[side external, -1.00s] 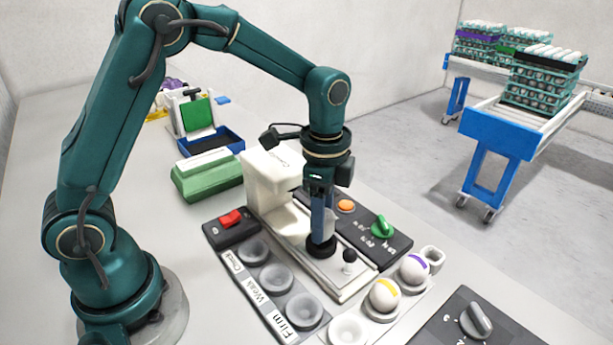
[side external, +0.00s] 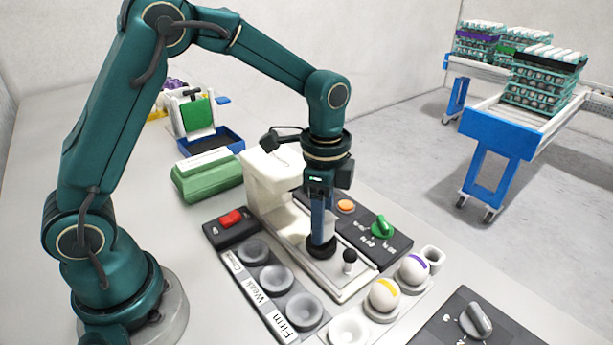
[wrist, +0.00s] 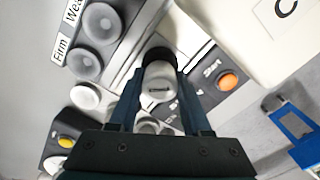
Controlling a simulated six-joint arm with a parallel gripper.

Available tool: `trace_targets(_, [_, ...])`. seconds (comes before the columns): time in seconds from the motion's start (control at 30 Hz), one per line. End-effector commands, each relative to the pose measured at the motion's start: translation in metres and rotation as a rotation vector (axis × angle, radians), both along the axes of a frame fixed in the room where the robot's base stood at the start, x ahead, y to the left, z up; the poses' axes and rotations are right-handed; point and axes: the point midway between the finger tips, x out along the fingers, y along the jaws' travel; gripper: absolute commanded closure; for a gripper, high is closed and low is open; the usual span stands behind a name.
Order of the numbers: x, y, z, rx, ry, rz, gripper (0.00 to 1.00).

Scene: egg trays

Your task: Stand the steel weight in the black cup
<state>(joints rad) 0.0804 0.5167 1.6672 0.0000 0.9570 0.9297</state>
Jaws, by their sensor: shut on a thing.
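The steel weight (wrist: 158,84) is a pale, upright cylinder between my gripper's fingers in the wrist view. In the side view only a light strip of it shows beside the blue fingers. My gripper (side external: 322,228) points straight down and is shut on the weight. The black cup (side external: 321,250) is a short dark ring on the pale plate of the white machine, directly under the fingertips. It also shows just beyond the weight in the wrist view (wrist: 160,54). The weight's lower end is hidden, so I cannot tell whether it touches the cup's floor.
The white machine (side external: 270,178) stands close behind my gripper. Grey dishes marked Firm and Weak (side external: 303,311) lie in front. Eggs with yellow (side external: 384,295) and purple (side external: 414,268) bands sit at the right.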

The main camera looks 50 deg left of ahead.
Motion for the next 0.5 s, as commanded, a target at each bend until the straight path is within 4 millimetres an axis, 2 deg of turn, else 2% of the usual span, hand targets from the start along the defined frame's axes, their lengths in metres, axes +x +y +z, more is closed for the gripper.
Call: trace_targets(0.5, [-0.0001, 0.0000, -0.0061, 0.000, 0.001, 0.000, 1.00])
